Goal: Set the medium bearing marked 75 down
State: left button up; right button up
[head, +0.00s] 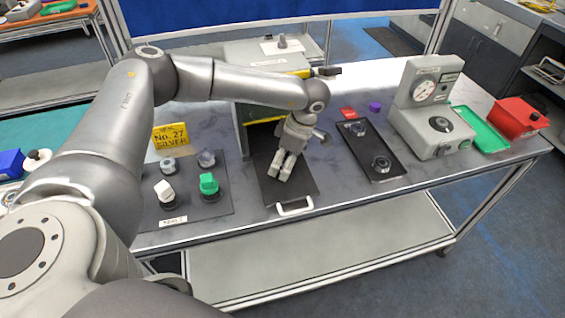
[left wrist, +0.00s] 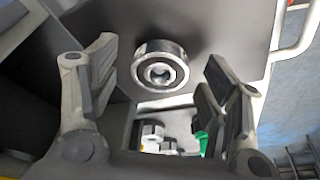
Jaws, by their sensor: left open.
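A round metal bearing (left wrist: 160,68) shows in the left wrist view over the dark pull-out plate (left wrist: 205,25), between the spread fingers of my left gripper. The fingers appear apart from it. It seems to rest on the plate, and no marking on it can be read. In the head view my left gripper (head: 282,168) points down over the same dark plate (head: 303,183), near its white handle (head: 294,207), and hides the bearing. My left gripper is open. My right gripper is not in view.
A black tray (head: 368,147) with ring-shaped parts lies to the right, before a grey dial gauge (head: 424,90). A green tray (head: 480,128) and a red bin (head: 515,118) stand further right. A mat (head: 190,200) with several knobs and a yellow sign (head: 170,137) are left.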

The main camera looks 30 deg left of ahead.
pick_arm(q)
jog(key=shift+c, duration=0.3)
jog(key=c, duration=1.2)
jog(key=shift+c, duration=0.2)
jog(key=shift+r, duration=0.2)
